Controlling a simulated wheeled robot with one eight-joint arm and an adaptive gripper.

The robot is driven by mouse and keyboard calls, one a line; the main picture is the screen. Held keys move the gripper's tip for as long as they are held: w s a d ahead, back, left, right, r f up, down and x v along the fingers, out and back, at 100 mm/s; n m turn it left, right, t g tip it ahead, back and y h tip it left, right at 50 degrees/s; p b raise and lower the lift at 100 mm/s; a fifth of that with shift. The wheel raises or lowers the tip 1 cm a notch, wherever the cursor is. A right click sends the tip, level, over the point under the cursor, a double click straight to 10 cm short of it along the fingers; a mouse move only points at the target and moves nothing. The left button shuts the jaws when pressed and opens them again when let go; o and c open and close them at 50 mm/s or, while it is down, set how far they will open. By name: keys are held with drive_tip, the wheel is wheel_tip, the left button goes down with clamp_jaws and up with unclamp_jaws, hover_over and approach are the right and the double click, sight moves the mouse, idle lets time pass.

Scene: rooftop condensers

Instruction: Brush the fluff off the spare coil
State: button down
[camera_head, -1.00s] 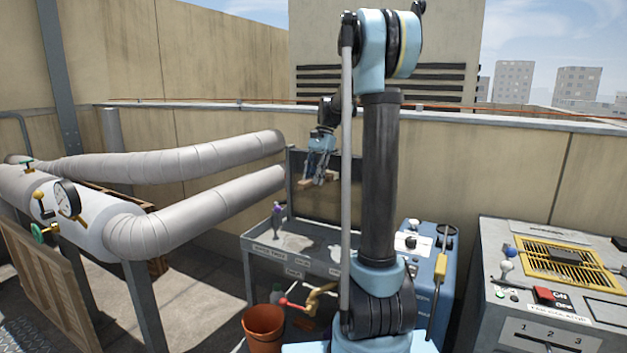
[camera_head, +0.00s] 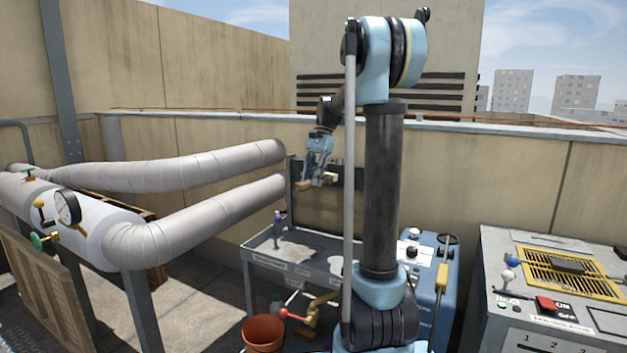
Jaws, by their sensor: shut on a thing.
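My gripper (camera_head: 317,173) is in front of the upright panel at the back of the grey bench, pointing down. It is shut on a small tan block that looks like a brush (camera_head: 304,186). I cannot tell whether the brush touches the coil, and fluff cannot be made out at this size.
The grey bench (camera_head: 262,247) has labels along its front and a purple-topped item (camera_head: 278,219). An orange bucket (camera_head: 263,334) stands below. Large silver pipes (camera_head: 190,213) run at left. A blue unit (camera_head: 433,272) and a grey control cabinet (camera_head: 500,262) stand at right.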

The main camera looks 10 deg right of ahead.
sight(307, 181)
drive_tip(key=shift+s+a, duration=0.5)
drive_tip(key=shift+s, duration=0.2)
drive_tip(key=shift+s+a, duration=0.45)
drive_tip(key=shift+s, duration=0.25)
drive_tip(key=shift+s+a, duration=0.7)
drive_tip(key=shift+s, duration=0.35)
drive_tip(key=shift+s+a, duration=0.65)
drive_tip(key=shift+s, duration=0.35)
